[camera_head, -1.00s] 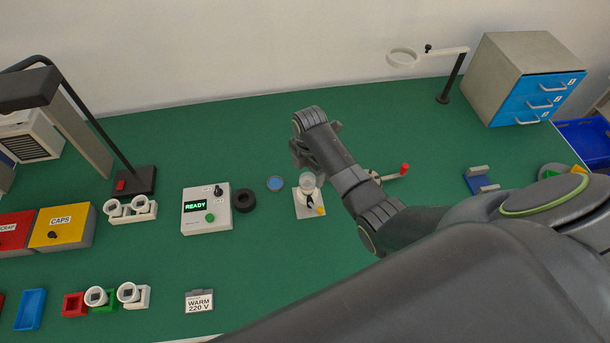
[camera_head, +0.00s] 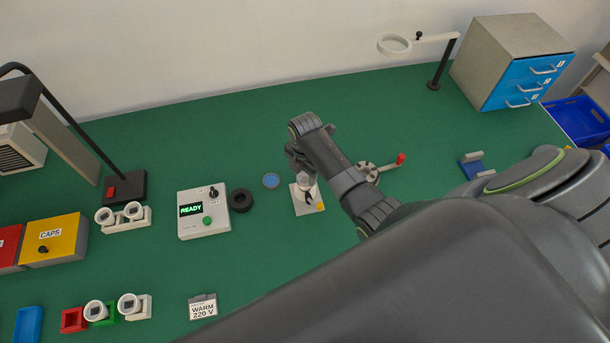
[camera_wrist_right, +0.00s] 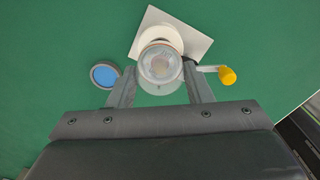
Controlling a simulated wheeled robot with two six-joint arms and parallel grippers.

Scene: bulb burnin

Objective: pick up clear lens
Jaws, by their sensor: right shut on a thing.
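My right gripper (camera_head: 298,160) is over the small white stand (camera_head: 307,207) in the middle of the bench. In the right wrist view its two fingers (camera_wrist_right: 161,88) lie on either side of a clear, round, see-through lens (camera_wrist_right: 160,65), and it is shut on it. The lens is above or on the stand's white round seat; I cannot tell whether they touch. In the head view the lens (camera_head: 305,181) shows partly below the gripper. The stand (camera_wrist_right: 195,40) has a lever with a yellow knob (camera_wrist_right: 227,75). My left gripper is not in view.
A blue disc with a dark rim (camera_head: 271,181) lies just left of the stand, with a black ring (camera_head: 241,200) and a READY box (camera_head: 204,212) further left. A red-handled fixture (camera_head: 400,160) is to the right. Green bench behind the gripper is clear.

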